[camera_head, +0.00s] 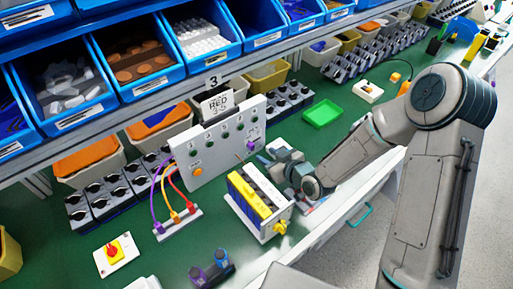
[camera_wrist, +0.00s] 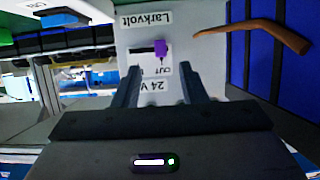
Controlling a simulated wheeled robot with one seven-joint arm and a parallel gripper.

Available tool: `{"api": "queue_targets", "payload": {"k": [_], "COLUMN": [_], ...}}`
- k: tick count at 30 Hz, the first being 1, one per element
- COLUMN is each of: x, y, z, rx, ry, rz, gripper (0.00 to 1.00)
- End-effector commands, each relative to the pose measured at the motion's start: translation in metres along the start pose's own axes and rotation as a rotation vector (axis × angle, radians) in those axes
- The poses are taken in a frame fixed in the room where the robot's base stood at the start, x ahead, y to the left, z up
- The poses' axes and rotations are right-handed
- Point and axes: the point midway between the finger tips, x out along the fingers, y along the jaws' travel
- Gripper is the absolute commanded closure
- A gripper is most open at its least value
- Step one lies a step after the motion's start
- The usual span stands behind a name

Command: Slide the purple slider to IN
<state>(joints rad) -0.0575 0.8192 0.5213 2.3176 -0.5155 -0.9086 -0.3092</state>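The purple slider (camera_wrist: 160,47) sits at the right end of a short dark slot (camera_wrist: 141,50) in the wrist view. A label reading OUT, upside down, is beside it. The slot runs to the left of the slider and is empty there. In the head view the slider (camera_head: 251,145) is at the right end of a white upright panel (camera_head: 205,150). My gripper (camera_wrist: 160,82) is open, its two fingers apart and facing the panel. Nothing shows between the fingertips, which appear short of the slider. In the head view my gripper (camera_head: 268,157) is just right of the panel.
A green tray (camera_head: 322,113) lies behind my arm. Blue bins (camera_head: 140,60) line the shelf above.

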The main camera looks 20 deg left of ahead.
Motion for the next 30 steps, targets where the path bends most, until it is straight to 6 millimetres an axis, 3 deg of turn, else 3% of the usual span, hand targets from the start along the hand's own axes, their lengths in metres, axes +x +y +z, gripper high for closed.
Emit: {"api": "queue_targets", "payload": {"k": [6,12,24,28,30], "x": [0.040,0.062,0.068,0.068,0.068], "y": [-0.002,-0.001,-0.001,-0.001,-0.001], "z": [-0.001,-0.001,0.000,0.000,0.000], "rx": [-0.001,-0.001,-0.002,-0.002,-0.002], "ry": [-0.001,-0.001,-0.001,-0.001,-0.001], "rz": [-0.003,-0.002,-0.001,-0.001,-0.001], "gripper": [0.62,0.62,0.62,0.98,1.00]}}
